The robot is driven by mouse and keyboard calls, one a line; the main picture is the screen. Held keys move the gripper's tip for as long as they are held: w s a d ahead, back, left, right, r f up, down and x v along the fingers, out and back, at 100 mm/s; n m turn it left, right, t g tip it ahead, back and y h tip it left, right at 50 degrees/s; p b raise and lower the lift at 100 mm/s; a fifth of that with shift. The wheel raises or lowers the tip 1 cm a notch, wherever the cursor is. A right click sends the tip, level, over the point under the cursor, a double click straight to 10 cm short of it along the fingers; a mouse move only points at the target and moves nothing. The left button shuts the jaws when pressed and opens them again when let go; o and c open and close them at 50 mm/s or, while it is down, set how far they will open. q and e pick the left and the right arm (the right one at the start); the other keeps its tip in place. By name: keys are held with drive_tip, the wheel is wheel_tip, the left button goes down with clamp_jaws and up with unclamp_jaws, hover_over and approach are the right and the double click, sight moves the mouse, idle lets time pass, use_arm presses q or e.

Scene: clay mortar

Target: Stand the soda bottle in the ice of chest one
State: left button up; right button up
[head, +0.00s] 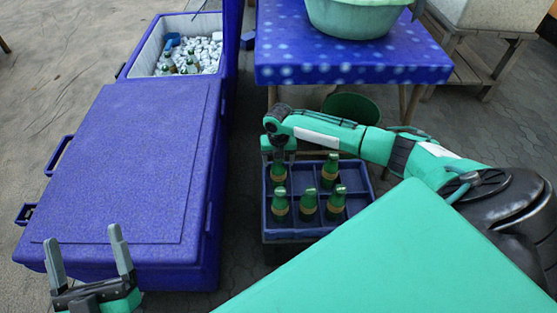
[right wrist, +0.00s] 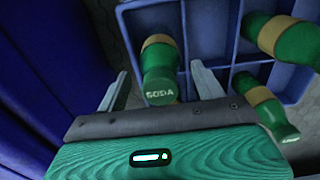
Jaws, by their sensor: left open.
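Green soda bottles with tan bands stand in a blue crate (head: 268,232) with compartments. My right gripper (head: 278,152) is over the crate's back-left bottle (head: 278,173). In the right wrist view, my right gripper (right wrist: 160,85) has its open fingers on either side of a bottle (right wrist: 160,72) whose cap reads SODA, with gaps showing on both sides. My left gripper (head: 84,240) is open and empty at the lower left, above the near chest. An open blue chest (head: 128,68) at the back left holds white ice (head: 208,52) with green bottles in it. No chest number is readable.
A closed blue chest (head: 130,150) fills the left foreground. A blue scoop (head: 172,40) lies in the ice. A blue dotted table (head: 350,65) with a pale green basin (head: 355,18) stands behind the crate, with a green bucket (head: 352,107) beneath.

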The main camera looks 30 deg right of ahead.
drive_tip(key=c, duration=1)
drive_tip(key=shift+r, duration=0.1)
drive_tip(key=shift+c, duration=0.2)
